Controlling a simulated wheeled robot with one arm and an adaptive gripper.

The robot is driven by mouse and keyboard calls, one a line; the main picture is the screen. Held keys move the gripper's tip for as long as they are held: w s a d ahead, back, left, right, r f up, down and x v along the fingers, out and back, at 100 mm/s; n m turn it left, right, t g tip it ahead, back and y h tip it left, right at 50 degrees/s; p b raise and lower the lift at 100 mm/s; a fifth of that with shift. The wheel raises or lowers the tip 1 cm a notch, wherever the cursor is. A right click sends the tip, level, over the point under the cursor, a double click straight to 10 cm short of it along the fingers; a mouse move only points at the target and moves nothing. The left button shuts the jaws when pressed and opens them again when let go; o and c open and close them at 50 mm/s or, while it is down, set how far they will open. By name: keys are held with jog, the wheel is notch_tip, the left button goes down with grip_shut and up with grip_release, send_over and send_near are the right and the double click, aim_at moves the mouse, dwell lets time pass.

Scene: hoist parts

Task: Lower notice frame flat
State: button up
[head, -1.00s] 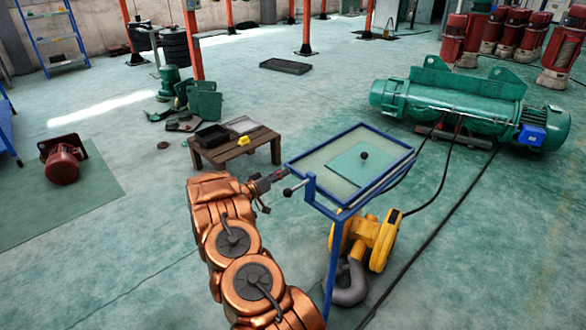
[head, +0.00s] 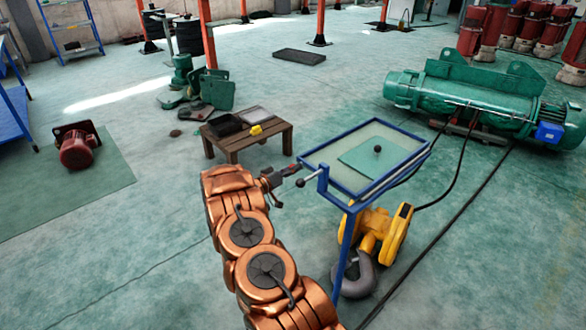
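A blue-rimmed frame (head: 405,133) with a pale panel stands on a blue post (head: 346,262) right of my arm. I take it to be the notice frame; its exact tilt is hard to judge. A green sheet (head: 365,165) with a dark round knob (head: 377,149) shows on the panel. Whether a finger touches the ball cannot be told.
A low wooden table (head: 232,150) with a black tray and a yellow item stands behind my gripper. A yellow blower (head: 375,238) with a grey hose sits under the frame. Dark cables cross the floor to a green hoist (head: 460,98). Floor at the left is mostly clear.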

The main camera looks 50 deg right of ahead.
jog(key=shift+o, duration=0.7)
jog(key=shift+d+r, duration=0.1)
jog(key=shift+r, duration=0.05)
jog(key=w+a, duration=0.1)
jog(key=a, duration=1.1)
jog(key=shift+w, duration=0.15)
